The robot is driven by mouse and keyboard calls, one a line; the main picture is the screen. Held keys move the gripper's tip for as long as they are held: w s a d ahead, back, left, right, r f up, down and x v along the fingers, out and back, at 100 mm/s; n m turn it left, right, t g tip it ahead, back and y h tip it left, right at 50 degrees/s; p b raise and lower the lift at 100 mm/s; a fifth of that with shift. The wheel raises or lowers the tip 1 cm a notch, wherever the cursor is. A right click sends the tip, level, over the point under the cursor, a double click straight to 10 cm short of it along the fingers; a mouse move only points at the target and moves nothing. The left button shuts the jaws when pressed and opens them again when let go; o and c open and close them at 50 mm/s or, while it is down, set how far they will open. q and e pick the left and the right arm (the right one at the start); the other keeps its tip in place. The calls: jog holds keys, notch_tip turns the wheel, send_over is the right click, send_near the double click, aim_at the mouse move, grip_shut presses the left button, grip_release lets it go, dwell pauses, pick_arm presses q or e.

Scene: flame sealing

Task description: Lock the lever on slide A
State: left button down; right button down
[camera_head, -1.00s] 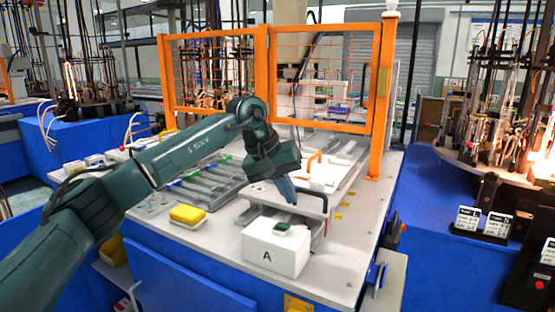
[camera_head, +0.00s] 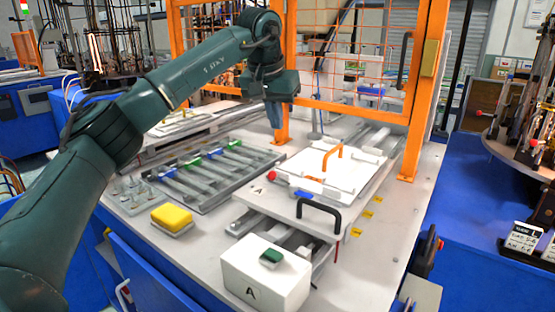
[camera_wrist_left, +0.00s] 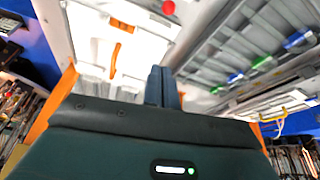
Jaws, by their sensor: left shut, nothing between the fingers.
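Slide A is a pale plate (camera_head: 262,203) marked "A" with a black handle (camera_head: 321,212) at its front right corner. It sits on grey rails. A small red knob (camera_head: 272,176) is at its left side, and may be the lever's end; a red ball also shows at the top of the left wrist view (camera_wrist_left: 168,7). My left gripper (camera_head: 275,121) points down, shut and empty, above and behind the red knob, apart from it. Its dark blue fingers also show together in the left wrist view (camera_wrist_left: 163,88). My right gripper is not in view.
A white box (camera_head: 265,283) marked "A" with a green button stands in front of the slide. A yellow block (camera_head: 172,217) lies to the left, near a grey rack (camera_head: 205,177). An orange mesh guard (camera_head: 345,105) stands behind. An orange handle (camera_head: 331,155) sticks up from a white plate.

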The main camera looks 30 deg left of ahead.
pick_arm(q)
jog(key=x, duration=0.9)
jog(key=shift+f+p, duration=0.2)
jog(key=shift+p, duration=0.1)
jog(key=shift+s+d+f, duration=0.1)
jog(key=shift+s+f, duration=0.2)
jog(key=shift+s, duration=0.4)
jog(key=shift+s+f, duration=0.25)
jog(key=shift+s, duration=0.45)
jog(key=shift+s+f, duration=0.1)
jog(key=shift+s, duration=0.25)
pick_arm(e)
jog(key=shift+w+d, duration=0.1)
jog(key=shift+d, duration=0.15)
pick_arm(q)
jog(key=shift+d, duration=0.1)
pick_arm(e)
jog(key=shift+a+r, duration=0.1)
